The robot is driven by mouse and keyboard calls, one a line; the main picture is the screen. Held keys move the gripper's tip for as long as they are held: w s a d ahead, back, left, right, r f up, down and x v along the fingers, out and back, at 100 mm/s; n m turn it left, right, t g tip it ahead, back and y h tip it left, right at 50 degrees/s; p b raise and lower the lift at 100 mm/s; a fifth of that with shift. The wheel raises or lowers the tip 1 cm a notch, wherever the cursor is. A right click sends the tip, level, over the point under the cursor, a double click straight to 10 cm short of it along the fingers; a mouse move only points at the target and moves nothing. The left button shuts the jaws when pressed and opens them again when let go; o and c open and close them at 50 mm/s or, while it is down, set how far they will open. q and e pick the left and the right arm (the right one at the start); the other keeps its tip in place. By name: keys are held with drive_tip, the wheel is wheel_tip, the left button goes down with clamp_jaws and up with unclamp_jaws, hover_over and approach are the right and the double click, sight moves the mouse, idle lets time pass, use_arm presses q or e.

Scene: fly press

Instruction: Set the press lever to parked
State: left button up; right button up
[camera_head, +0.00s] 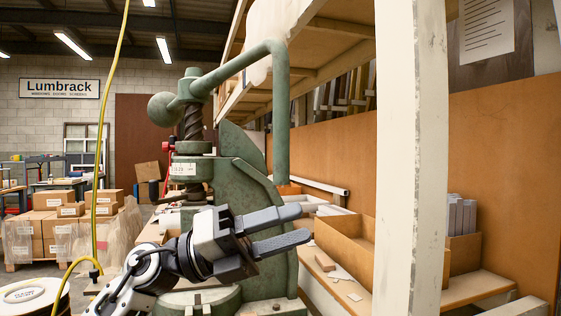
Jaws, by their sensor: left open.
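The green fly press (236,166) stands in the middle of the view, with its screw (193,122) upright at the top. The press lever (240,62) is a green bar that rises to the right from the screw head, then bends down into a long vertical handle (281,125). A round ball weight (163,108) sits on the lever's left end. My left gripper (304,227) is in front of the press body, below the handle's lower end. Its two fingers point right and are apart, with nothing seen between them. The gripper hides part of the lower press. My right gripper is not in view.
A white post (410,160) stands right of the press, before a brown panel (500,180). An open cardboard box (345,240) sits on the bench at right. A yellow cable (104,130) hangs at left. Stacked cartons (50,225) stand at the back left.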

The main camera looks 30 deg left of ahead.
use_arm(q)
drive_tip(key=s+a+r+m+t+y, duration=0.2)
drive_tip(key=s+a+r+m+y, duration=0.3)
drive_tip(key=r, duration=0.3)
drive_tip(key=n+t+y, duration=0.2)
drive_tip(key=t+y, duration=0.1)
drive_tip(key=y, duration=0.4)
approach(274, 132)
drive_tip(key=shift+h, duration=0.3)
drive_tip(key=p+x, duration=0.6)
drive_tip(key=x, duration=0.4)
drive_tip(key=shift+a+f, duration=0.1)
drive_tip(key=shift+a, duration=0.05)
drive_tip(key=shift+x, duration=0.75)
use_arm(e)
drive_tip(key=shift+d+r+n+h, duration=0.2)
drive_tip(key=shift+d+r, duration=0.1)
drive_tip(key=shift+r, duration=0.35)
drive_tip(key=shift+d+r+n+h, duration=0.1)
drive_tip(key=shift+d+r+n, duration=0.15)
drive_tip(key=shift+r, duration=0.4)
use_arm(q)
drive_tip(key=shift+f, duration=0.15)
